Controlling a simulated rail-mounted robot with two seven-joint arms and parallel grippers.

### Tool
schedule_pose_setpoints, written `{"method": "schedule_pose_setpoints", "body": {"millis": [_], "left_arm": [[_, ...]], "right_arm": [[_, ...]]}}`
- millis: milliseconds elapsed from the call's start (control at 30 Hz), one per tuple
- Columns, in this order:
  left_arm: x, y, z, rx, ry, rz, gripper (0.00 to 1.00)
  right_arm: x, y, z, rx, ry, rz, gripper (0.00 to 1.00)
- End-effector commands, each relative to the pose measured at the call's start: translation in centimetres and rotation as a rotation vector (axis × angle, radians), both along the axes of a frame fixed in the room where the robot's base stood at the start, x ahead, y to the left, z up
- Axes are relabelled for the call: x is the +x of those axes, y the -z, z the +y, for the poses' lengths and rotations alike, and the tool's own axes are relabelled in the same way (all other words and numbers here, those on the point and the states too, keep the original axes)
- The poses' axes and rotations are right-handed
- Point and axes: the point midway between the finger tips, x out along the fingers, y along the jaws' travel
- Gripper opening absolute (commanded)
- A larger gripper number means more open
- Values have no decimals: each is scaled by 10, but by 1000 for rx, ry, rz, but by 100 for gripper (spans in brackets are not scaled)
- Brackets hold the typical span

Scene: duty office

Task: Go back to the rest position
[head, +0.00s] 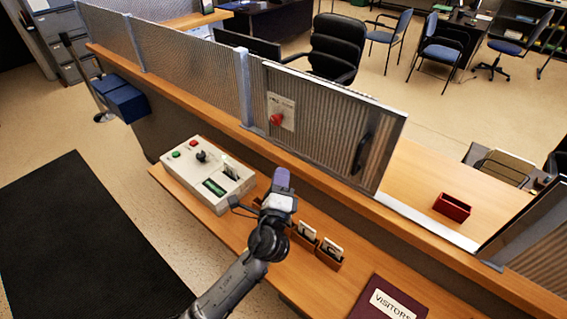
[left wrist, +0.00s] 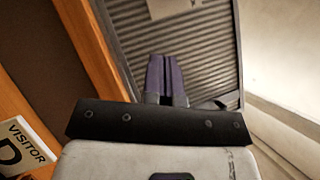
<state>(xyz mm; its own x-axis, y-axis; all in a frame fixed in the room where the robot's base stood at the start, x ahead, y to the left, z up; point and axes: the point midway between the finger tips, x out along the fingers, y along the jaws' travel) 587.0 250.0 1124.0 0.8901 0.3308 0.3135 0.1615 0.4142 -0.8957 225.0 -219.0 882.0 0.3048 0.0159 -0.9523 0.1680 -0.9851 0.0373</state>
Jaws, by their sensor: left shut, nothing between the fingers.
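My left gripper (head: 281,178) reaches up from the bottom of the head view, over the wooden counter shelf. Its purple fingers (left wrist: 167,78) are together in the left wrist view, with nothing between them. In the head view it appears just right of the white control box (head: 205,172) and in front of the wooden card holders. No contact with either can be made out. My right gripper is not in view.
Card holders (head: 329,257) and a maroon visitors book (head: 388,302) lie to the right on the shelf. A red tray (head: 452,207) sits beyond. A black mat (head: 85,240) covers the left floor.

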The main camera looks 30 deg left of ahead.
Motion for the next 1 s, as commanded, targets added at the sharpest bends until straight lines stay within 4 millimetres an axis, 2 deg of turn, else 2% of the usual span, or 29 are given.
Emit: {"method": "schedule_pose_setpoints", "body": {"millis": [267, 433, 567, 700, 867, 967, 1000], "left_arm": [[-8, 2, -3, -6, 1, -2, 0], [-9, 6, 5, -135, -4, -30, 0], [-15, 27, 23, -497, -52, -26, 0], [-30, 41, 27, -943, -84, -11, 0], [-54, 51, 16, -1341, -107, 60, 0], [-81, 70, 2, -1539, -138, 163, 0], [-96, 81, -5, -1609, -153, 219, 0]], "right_arm": [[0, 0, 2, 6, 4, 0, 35], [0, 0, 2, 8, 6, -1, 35], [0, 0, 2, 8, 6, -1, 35], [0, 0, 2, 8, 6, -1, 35], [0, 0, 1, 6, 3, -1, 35], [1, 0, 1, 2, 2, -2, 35], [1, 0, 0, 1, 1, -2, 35]]}}
